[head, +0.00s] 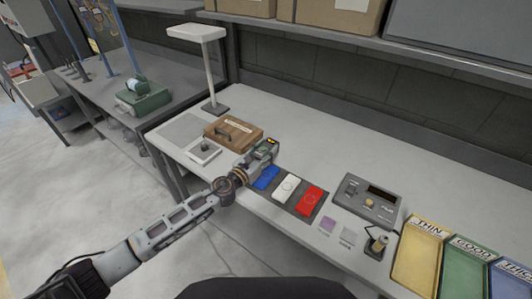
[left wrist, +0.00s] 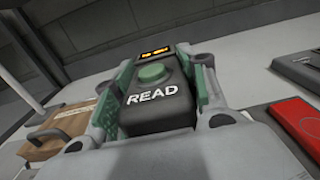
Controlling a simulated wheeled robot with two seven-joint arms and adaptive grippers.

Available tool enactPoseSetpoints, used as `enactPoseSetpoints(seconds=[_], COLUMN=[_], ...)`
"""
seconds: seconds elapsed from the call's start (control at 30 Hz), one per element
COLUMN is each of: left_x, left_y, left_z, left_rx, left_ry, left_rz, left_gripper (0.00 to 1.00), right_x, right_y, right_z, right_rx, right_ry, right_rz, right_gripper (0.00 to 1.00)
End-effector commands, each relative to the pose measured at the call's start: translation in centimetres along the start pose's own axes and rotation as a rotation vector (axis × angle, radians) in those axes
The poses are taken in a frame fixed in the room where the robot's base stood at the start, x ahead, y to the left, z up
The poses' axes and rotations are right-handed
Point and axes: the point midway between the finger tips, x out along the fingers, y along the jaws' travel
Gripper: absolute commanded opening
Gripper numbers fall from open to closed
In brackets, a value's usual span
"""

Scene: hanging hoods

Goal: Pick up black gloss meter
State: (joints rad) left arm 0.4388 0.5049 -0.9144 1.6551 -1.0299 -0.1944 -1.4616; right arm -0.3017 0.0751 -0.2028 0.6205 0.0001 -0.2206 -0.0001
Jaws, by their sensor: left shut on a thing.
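The black gloss meter (left wrist: 158,100) has a green button, the word READ and a lit orange display. It sits between the two green-padded fingers of my left gripper (left wrist: 155,85), which is shut on it. In the head view the meter (head: 266,146) shows at the tip of my left gripper (head: 262,152), over the bench beyond the blue panel. Whether its underside touches the bench is hidden. My right gripper is in neither view.
Blue (head: 266,178), white (head: 284,188) and red (head: 309,201) panels lie on a dark mat. A wooden case (head: 233,132) and a lamp (head: 198,35) stand to the left. A grey instrument box (head: 367,200) and yellow, green and blue trays are to the right.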

Motion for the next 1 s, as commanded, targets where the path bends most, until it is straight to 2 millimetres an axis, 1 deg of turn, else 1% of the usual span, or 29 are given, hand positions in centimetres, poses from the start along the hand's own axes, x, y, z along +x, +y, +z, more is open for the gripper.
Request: enactPoseSetpoints(seconds=[0.03,0.37,0.77,1.0], left_x=[0.05,0.04,0.03,-0.14], left_y=[0.0,-0.04,-0.04,-0.03], left_z=[0.45,0.56,0.46,-0.21], left_rx=[0.001,0.0,0.0,0.0], left_ry=[-0.003,-0.002,-0.002,-0.001], left_rz=[-0.001,-0.001,0.0,0.001], left_gripper=[0.0,0.0,0.0,0.0], right_x=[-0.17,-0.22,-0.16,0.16], right_y=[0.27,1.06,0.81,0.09], right_z=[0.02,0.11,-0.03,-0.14], right_rx=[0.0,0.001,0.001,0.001], right_ry=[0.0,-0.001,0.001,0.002], right_rz=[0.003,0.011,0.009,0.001], right_gripper=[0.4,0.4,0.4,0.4])
